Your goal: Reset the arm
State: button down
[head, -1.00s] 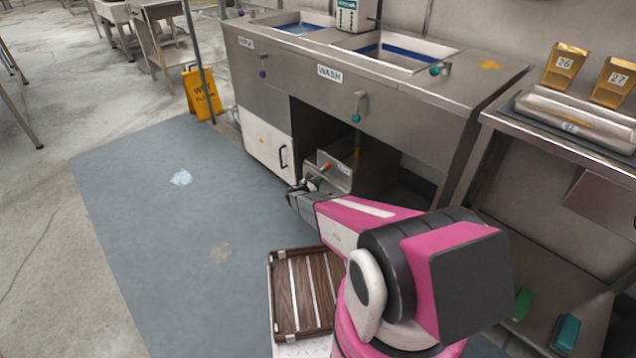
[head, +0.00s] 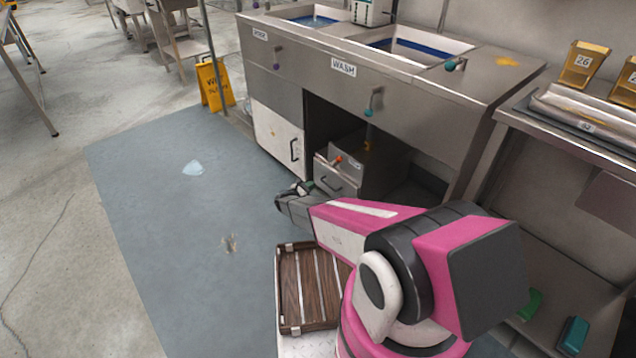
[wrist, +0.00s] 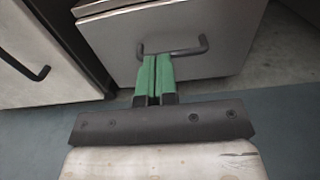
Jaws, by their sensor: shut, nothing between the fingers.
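My gripper (wrist: 154,80) shows in the wrist view with its two green fingers pressed together and nothing between them. Its tips overlap the view of a dark bar handle (wrist: 188,48) on a grey drawer front (wrist: 165,25); I cannot tell whether they touch it. In the head view my gripper (head: 296,193) is small and partly hidden by my own pink and white arm. It hangs over the grey mat in front of the sink unit's open bay.
The steel sink unit (head: 300,62) has a white cabinet door (head: 277,135) left of the bay. A slatted wooden rack (head: 300,290) lies close to my arm. A yellow wet-floor sign (head: 214,85) stands at the back. The grey mat (head: 170,220) is mostly clear on the left.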

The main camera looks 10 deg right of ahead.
jog(key=s+d+r+m+g+y, duration=0.2)
jog(key=s+d+r+m+g, duration=0.3)
jog(key=s+r+m, duration=0.25)
jog(key=s+d+r+m+g+y, duration=0.35)
jog(key=s+d+r+m, duration=0.2)
jog(key=s+r, duration=0.3)
jog(key=s+a+r+m+g+y, duration=0.1)
jog(key=s+a+r+m+y, duration=0.1)
jog(key=s+r+m+y, duration=0.7)
jog(key=shift+s+a+r+m, duration=0.4)
jog(key=shift+s+r+m, duration=1)
jog(key=shift+s+r, duration=2.1)
jog(key=shift+w+r+g+y, duration=0.1)
jog(key=shift+w+g+y, duration=0.05)
jog(key=shift+g+y, duration=0.1)
